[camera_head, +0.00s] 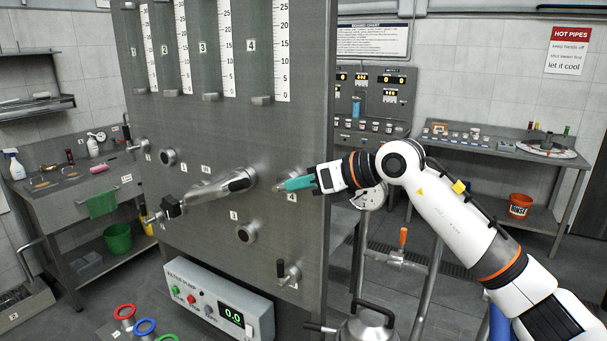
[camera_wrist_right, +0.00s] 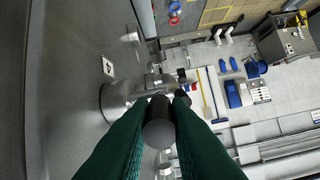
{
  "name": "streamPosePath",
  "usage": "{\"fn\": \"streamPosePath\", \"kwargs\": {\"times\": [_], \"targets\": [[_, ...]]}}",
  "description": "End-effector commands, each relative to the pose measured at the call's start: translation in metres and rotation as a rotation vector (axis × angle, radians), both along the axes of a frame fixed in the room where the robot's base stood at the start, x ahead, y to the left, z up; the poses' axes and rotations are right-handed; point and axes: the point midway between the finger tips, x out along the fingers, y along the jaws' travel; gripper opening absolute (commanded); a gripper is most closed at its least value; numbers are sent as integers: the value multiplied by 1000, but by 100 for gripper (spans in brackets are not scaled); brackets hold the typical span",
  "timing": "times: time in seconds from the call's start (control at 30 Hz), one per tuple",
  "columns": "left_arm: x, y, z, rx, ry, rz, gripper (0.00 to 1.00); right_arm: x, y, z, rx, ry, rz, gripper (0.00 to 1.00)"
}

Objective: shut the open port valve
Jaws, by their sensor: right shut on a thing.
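My right gripper (camera_head: 298,184) has teal fingers and is at the right part of the steel panel (camera_head: 290,130), beside the label 4 (camera_head: 291,197). It is shut on a valve handle, mostly hidden by the fingers in the head view. In the right wrist view the dark, round-ended handle (camera_wrist_right: 158,130) lies between the two dark green fingers, near the label 4 (camera_wrist_right: 108,67). A steel fitting (camera_wrist_right: 115,100) sits on the panel behind it. Another small lever valve (camera_head: 288,272) is lower on the panel. My left gripper does not show.
A thick steel pipe (camera_head: 220,187) sticks out of the panel left of my right gripper. Round ports (camera_head: 247,232) are on the panel. A pump box (camera_head: 218,302) with a display is below. A pipe valve with an orange handle (camera_head: 403,237) stands at the right.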

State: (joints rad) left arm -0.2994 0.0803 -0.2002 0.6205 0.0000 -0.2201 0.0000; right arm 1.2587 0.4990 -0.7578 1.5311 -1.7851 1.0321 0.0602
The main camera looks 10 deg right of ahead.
Motion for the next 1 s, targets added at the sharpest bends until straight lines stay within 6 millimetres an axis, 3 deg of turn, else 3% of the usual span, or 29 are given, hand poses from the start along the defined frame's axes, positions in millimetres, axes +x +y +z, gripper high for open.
{"fn": "streamPosePath", "kwargs": {"times": [0.03,0.3,0.93,1.0], "targets": [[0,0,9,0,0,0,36,1,1,8,-26,16,0,0],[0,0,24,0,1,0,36,3,4,12,-132,96,0,0],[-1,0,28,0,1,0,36,4,6,12,-174,127,1,0],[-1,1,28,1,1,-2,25,4,6,12,-173,126,1,0]]}}
